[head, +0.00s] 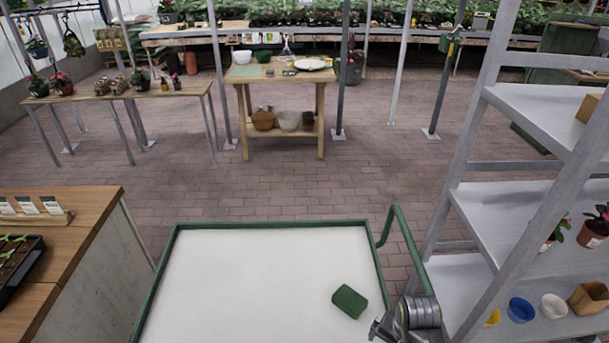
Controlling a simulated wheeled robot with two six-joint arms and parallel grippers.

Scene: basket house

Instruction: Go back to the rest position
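A green block (349,301) lies on the pale top of a green-framed cart (250,270) in front of me, near the cart's right side. My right gripper (382,329) is at the bottom edge, just right of and below the green block, apart from it in the picture. Only part of it shows beside my grey wrist, so its opening is unclear. My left gripper is out of view.
A wooden counter (85,215) with a seed tray (18,262) stands at left. Grey shelves (535,105) with pots and bowls stand close at right. A wooden potting table (280,75) is ahead. The brick floor (300,185) between is clear. Metal posts stand farther back.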

